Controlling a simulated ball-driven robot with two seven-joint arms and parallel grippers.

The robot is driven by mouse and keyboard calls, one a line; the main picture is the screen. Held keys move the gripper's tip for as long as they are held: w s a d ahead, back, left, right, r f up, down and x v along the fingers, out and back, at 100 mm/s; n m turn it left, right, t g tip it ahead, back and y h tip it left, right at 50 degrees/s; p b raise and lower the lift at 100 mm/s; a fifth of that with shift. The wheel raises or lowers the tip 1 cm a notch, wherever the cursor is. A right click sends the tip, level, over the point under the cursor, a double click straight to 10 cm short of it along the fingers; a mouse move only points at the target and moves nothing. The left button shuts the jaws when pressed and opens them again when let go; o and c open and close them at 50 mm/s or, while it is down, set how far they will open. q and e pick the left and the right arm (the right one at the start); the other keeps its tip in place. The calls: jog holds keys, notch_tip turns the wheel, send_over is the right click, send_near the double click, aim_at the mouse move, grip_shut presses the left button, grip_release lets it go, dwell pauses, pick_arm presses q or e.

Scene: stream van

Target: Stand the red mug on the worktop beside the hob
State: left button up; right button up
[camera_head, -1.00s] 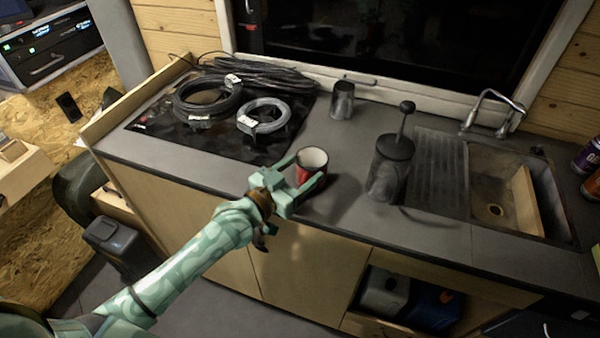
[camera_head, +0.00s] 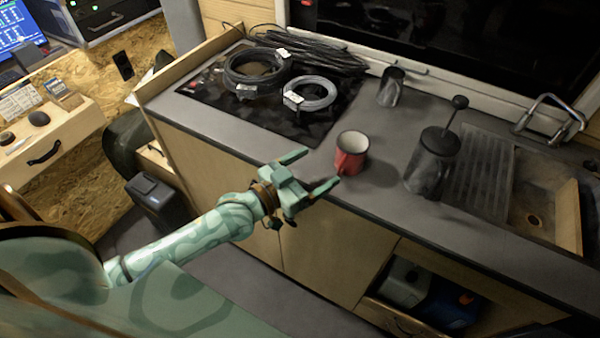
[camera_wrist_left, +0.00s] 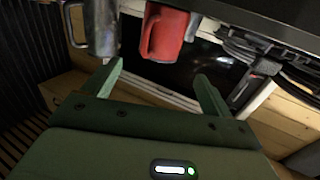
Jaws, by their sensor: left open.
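The red mug (camera_head: 351,154) stands upright on the grey worktop (camera_head: 385,205), just to the right of the black hob (camera_head: 290,122). Its inside is pale and its handle faces the front edge. My left gripper (camera_head: 322,168) is open and empty at the worktop's front edge, to the left of the mug and apart from it. In the left wrist view the mug (camera_wrist_left: 170,33) shows inverted, beyond the two spread fingers (camera_wrist_left: 157,85). My right gripper is not in view.
Coiled cables (camera_head: 308,94) lie on the hob. A dark metal mug (camera_head: 391,87) stands behind the red mug, and a French press (camera_head: 431,160) stands to its right. The sink (camera_head: 545,205) is at the far right. A wooden edge board (camera_head: 190,68) borders the worktop's left end.

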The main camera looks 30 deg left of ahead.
pick_arm(q)
jog(key=shift+v, duration=2.05)
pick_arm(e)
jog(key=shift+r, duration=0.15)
